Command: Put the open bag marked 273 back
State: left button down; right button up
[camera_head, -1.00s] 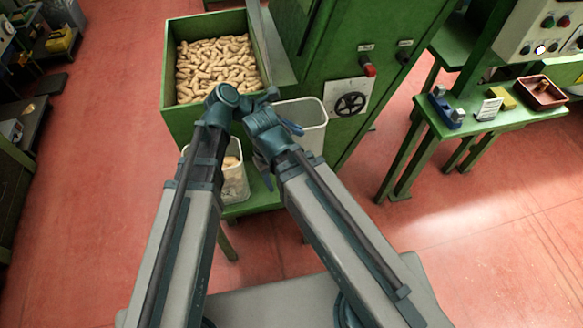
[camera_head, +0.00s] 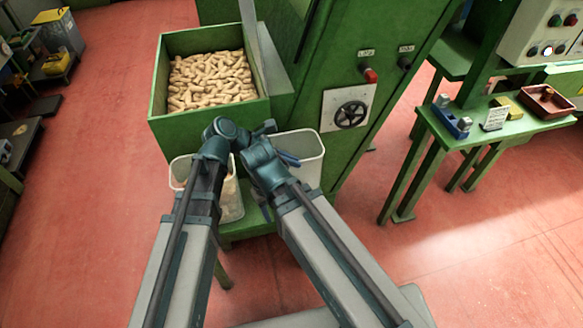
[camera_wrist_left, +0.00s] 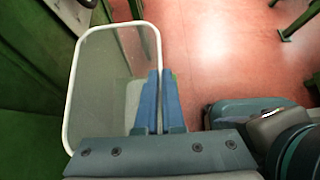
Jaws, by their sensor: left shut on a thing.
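I make out no bag and no mark 273 in either view. A white, open-topped bin (camera_head: 309,148) stands in front of the green machine. It also shows in the left wrist view (camera_wrist_left: 69,110), where its inside looks empty. My left gripper (camera_head: 291,159) is at the near left part of this bin's rim. In the left wrist view its blue fingers (camera_wrist_left: 159,82) are closed together, with the rim between them. The fingertips are partly hidden by the arm in the head view.
A second white bin (camera_head: 232,207) stands to the left, partly behind my arm. A green hopper (camera_head: 208,37) full of corks is just beyond. The machine has a handwheel (camera_head: 351,114). A green table (camera_head: 478,137) with small items stands right. Red floor between is clear.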

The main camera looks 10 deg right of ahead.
pick_arm(q)
jog(key=shift+f, duration=0.6)
jog(key=shift+r, duration=0.15)
pick_arm(e)
jog(key=shift+f, duration=0.45)
pick_arm(q)
jog(key=c, duration=1)
grip_release()
jog(key=shift+c, duration=0.2)
pick_arm(e)
jog(key=shift+f, duration=0.15)
pick_arm(q)
jog(key=shift+r, duration=0.1)
jog(key=p+v, duration=0.7)
jog(key=v, duration=0.5)
jog(key=shift+p, duration=0.35)
pick_arm(e)
notch_tip(320, 180, up, 8)
